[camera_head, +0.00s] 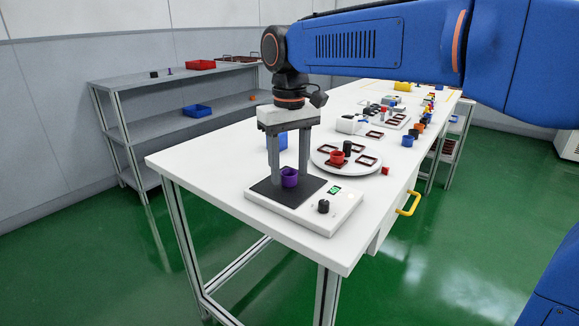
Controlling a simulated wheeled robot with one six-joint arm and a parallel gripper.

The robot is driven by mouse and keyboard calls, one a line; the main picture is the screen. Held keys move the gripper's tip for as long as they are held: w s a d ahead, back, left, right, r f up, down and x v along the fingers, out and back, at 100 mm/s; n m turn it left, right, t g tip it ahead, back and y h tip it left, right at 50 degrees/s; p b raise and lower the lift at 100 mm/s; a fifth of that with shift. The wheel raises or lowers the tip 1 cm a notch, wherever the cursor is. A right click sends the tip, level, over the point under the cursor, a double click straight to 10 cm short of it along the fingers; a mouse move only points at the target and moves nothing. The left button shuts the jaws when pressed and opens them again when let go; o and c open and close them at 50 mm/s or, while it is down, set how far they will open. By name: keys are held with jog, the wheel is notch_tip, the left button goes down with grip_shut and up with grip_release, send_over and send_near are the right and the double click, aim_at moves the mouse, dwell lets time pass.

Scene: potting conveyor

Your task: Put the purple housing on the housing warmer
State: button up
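The purple housing (289,177) is a small open cup, upright on the dark pad of the housing warmer (318,212) or just over it. The warmer is a white flat box with a green lit display and a black knob, near the table's front corner. My gripper (289,181) points straight down over the pad, one grey finger on each side of the housing. The fingers stand about a housing's width apart. Whether they touch the housing or stand just clear of it cannot be told.
A round white turntable (322,165) with dark red trays, a red cup (337,157) and a black piece stands behind the warmer. A blue block (284,140) is partly hidden behind my gripper. Several small parts lie farther along the table. Shelves with bins stand at left.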

jog(key=shift+r, duration=0.1)
notch_tip(320, 180, up, 12)
dwell(0.7)
jog(key=shift+s, duration=0.15)
